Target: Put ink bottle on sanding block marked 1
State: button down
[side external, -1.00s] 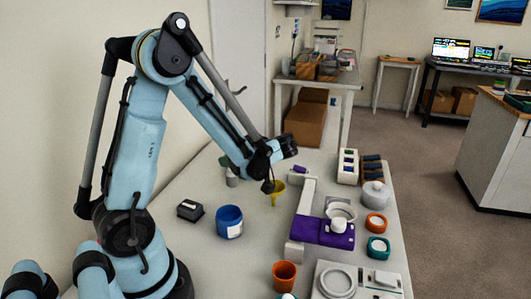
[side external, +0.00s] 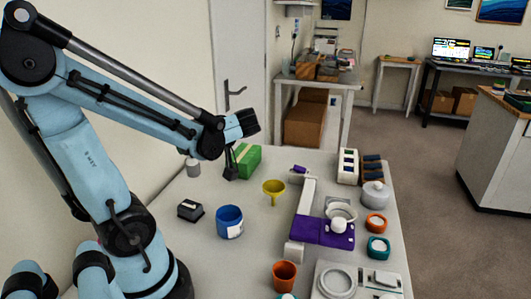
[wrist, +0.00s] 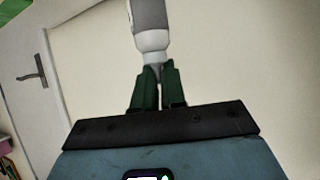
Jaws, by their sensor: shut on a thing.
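My gripper (wrist: 158,88) is shut on a grey bottle with a white neck (wrist: 150,28), likely the ink bottle, in the wrist view. Its green fingers close at the neck end, and the body runs out of the top of the picture.
A blue cup (side external: 229,222), a yellow funnel (side external: 274,187) and an orange cup (side external: 284,275) stand on the table. A green box (side external: 247,158) is behind my wrist. A purple device (side external: 320,232), jars and a scale crowd the right side.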

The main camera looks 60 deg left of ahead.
jog(key=shift+s+d+f, duration=0.1)
jog(key=shift+s+f, duration=0.35)
jog(key=shift+f, duration=0.9)
jog(key=shift+s+d+f, duration=0.1)
jog(key=shift+s+f, duration=0.3)
jog(key=shift+f, duration=1)
jog(key=shift+s+f, duration=0.45)
jog(key=shift+f, duration=0.9)
jog(key=c, duration=1.2)
grip_release()
